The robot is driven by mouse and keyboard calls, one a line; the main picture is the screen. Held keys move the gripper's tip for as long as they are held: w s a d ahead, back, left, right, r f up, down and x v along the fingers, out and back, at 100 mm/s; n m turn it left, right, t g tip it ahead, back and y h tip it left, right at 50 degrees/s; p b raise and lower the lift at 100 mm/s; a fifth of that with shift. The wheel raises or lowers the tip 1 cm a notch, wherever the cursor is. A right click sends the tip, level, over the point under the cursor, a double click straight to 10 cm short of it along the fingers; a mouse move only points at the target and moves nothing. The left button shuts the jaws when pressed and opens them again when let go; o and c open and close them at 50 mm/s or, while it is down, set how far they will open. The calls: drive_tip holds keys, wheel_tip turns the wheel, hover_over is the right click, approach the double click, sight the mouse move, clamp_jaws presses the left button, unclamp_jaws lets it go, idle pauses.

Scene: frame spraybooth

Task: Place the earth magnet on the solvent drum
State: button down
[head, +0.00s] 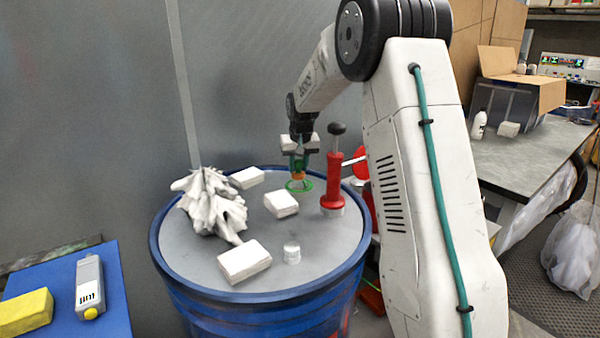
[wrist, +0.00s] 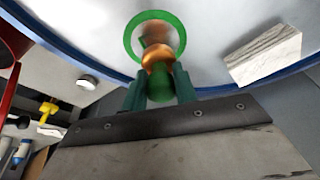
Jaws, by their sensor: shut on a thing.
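My gripper (head: 299,161) is shut on the earth magnet, which has a green knob, a copper-orange middle and a green ring (head: 299,186). In the wrist view the fingers (wrist: 160,91) grip the green knob, with the magnet's copper part (wrist: 158,58) beyond them. The magnet is upright over the back part of the solvent drum's grey top (head: 215,262). I cannot tell whether its ring touches the top. The drum has a blue rim and side; its pale top (wrist: 215,35) also fills the upper wrist view.
On the drum are a white crumpled cloth (head: 212,206), several white blocks, one of them (head: 281,204) close to the magnet, a small white cylinder (head: 292,254) and a red-handled tool (head: 332,182) just right of it. A blue table (head: 62,310) stands at left.

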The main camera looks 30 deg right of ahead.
drive_tip(key=shift+f, duration=1.25)
drive_tip(key=shift+d+f, duration=0.1)
drive_tip(key=shift+f, duration=0.05)
drive_tip(key=c, duration=1.1)
unclamp_jaws()
